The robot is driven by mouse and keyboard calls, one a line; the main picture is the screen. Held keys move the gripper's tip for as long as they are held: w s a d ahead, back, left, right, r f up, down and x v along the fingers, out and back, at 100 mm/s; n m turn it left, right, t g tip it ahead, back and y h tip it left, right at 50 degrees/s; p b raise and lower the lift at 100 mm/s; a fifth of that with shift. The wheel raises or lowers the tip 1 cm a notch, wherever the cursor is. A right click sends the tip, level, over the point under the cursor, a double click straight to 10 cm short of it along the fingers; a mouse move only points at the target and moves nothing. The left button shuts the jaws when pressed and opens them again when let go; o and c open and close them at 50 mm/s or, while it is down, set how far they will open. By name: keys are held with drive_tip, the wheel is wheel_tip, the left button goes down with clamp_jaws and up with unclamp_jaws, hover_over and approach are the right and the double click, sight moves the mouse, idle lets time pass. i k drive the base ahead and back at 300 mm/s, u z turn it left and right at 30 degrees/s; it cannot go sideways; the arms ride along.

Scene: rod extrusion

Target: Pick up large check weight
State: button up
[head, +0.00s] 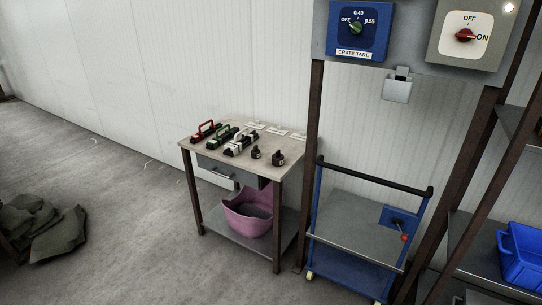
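Two small dark check weights with knobs stand upright near the front right part of the small table (208,139) in the head view. The right one (278,158) looks a little larger than the left one (256,153), though at this size I cannot be sure. They stand apart from each other. Nothing is touching either of them. My gripper is not in this view.
Tools with red, green and white handles (206,131) lie left of the weights, with white labels (277,132) behind. A pink tub (248,212) sits on the lower shelf. A blue trolley (358,222) stands right of the table. Open floor (130,210) lies left.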

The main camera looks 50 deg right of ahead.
sight(278, 159)
drive_tip(key=i, duration=1.05)
drive_tip(key=u, duration=0.3)
